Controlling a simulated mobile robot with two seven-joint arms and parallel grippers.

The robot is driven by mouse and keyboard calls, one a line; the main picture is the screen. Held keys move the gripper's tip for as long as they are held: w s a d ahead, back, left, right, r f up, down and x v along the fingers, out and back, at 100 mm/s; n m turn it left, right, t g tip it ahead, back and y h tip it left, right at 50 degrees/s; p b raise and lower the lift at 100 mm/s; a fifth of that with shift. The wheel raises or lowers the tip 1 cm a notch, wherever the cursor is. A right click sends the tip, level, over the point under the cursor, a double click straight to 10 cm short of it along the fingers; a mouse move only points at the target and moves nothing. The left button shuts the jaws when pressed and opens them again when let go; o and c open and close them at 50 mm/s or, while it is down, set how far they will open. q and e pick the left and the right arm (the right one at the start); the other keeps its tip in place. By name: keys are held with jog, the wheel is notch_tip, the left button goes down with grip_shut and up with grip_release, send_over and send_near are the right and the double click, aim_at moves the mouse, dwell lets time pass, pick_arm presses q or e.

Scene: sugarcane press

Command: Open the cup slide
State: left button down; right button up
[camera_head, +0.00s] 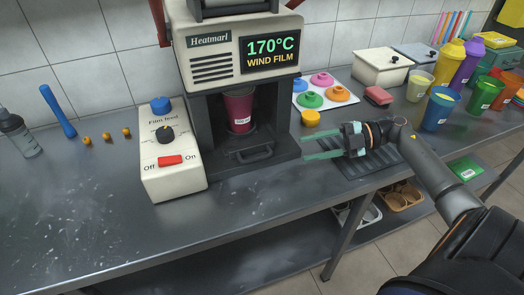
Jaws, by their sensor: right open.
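The sealing machine (221,85) stands on the metal counter with a display reading 170°C and WIND FILM. A dark pink cup (239,110) stands upright inside its opening. The cup slide (233,151) is the dark tray at the bottom of the opening, with a bar handle (254,154) at its front. I cannot tell exactly how far the slide is pushed in. My right gripper (306,147) is to the right of the slide, its pale green fingers pointing left, open and empty. It appears apart from the handle. My left gripper is out of view.
A white control box (169,160) with a red switch stands left of the machine. A yellow lid (310,117) lies just behind my right gripper. Colored cups, including a blue cup (437,110), stand at the right. The counter in front of the machine is clear.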

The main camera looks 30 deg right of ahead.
aim_at(264, 157)
jog(key=x, duration=1.1)
jog(key=shift+a, duration=0.15)
grip_shut()
dwell(1.0)
